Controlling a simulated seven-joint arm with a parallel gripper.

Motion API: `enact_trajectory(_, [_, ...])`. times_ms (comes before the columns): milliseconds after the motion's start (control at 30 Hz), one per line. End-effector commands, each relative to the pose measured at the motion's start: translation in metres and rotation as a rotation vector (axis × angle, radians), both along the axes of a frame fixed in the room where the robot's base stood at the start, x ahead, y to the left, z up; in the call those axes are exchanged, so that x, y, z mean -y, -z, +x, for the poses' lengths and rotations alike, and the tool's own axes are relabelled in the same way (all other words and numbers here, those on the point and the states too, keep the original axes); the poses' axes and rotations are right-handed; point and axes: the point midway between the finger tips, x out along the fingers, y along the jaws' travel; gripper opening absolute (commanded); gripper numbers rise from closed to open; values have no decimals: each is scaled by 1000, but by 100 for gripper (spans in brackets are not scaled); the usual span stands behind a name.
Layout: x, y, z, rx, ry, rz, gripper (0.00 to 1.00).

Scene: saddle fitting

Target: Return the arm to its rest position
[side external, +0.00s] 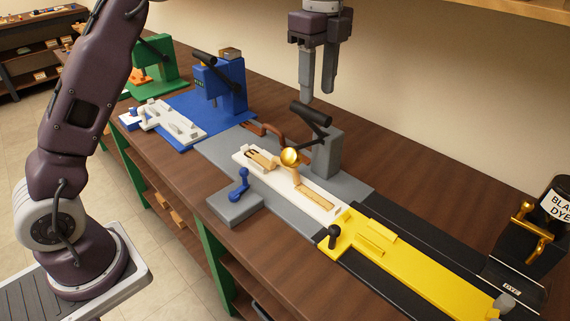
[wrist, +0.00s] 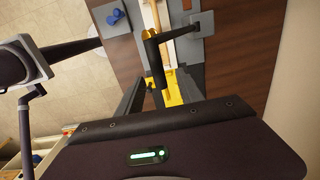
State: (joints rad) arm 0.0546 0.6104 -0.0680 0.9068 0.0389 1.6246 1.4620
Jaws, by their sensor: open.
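My gripper (side external: 318,90) hangs at the top middle of the side view, fingers pointing down, above and behind the grey station. It is open and holds nothing. Its fingers (wrist: 158,98) also show in the wrist view, apart from each other. Below it, apart from it, stands a grey press post (side external: 328,152) with a dark lever (side external: 310,114). A white fixture (side external: 328,206) lies on the grey plate and carries tan pieces (side external: 262,159) and a round gold part (side external: 290,156).
A yellow slide (side external: 415,272) lies on a black track at the right, leading to a black dye stand (side external: 535,225). A blue station (side external: 228,88) and a green one (side external: 160,65) stand farther left. A blue-handled block (side external: 236,202) sits near the front edge. The wall is close behind.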

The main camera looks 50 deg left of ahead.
Motion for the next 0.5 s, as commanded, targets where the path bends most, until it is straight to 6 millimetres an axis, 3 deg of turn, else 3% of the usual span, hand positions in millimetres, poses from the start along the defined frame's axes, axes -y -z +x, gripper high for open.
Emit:
enact_trajectory(167, [0,0,-1,0,-2,0,44])
enact_trajectory(267, [-3,-13,-14,28,-77,0,44])
enact_trajectory(367, [-10,-42,-58,104,-304,-12,44])
enact_trajectory(500, [-24,-57,-148,237,-740,-85,44])
